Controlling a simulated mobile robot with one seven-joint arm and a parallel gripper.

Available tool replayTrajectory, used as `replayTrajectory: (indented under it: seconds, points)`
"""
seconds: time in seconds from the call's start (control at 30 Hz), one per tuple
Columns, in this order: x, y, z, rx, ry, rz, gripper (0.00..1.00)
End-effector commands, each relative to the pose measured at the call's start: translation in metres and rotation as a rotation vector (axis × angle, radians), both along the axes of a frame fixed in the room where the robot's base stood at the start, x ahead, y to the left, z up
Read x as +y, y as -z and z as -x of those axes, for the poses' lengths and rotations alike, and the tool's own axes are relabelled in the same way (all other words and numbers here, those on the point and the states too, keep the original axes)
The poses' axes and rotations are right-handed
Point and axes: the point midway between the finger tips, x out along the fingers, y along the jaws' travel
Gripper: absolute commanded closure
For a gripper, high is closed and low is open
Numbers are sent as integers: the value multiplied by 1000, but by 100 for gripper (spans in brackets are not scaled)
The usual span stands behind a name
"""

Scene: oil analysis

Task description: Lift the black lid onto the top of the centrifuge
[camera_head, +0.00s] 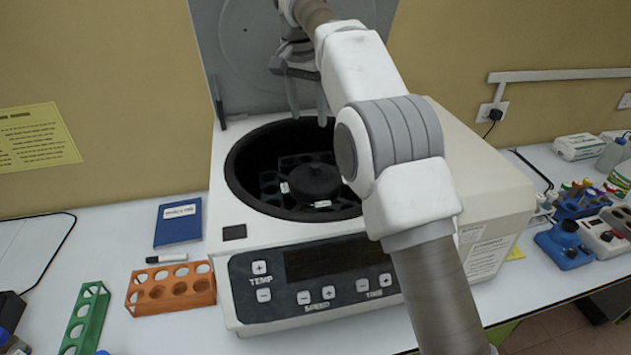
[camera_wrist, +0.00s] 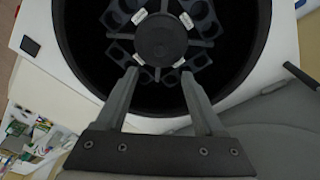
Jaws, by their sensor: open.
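The white centrifuge (camera_head: 300,247) stands on the bench with its hinged grey cover (camera_head: 235,60) raised at the back. A round black lid-like piece (camera_head: 315,180) with a small knob sits at the centre of the rotor inside the dark bowl; it also shows in the wrist view (camera_wrist: 161,40). My gripper (camera_head: 308,118) is open and empty, above the rear of the bowl and apart from the black piece. In the wrist view my gripper (camera_wrist: 159,74) has its fingertips spread toward the rotor, on either side below the black piece. My arm hides part of the bowl's right side.
An orange rack (camera_head: 172,311), a green rack (camera_head: 80,325) and a blue notebook (camera_head: 178,222) lie left of the centrifuge. Bottles and blue-based equipment (camera_head: 565,247) stand at the right. The raised cover stands close behind my gripper.

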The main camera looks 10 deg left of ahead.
Motion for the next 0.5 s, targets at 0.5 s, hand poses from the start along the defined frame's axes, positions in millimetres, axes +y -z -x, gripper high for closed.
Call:
replayTrajectory:
  seconds: [0.5]
  points:
    - [-5,94,-14,0,-1,0,30]
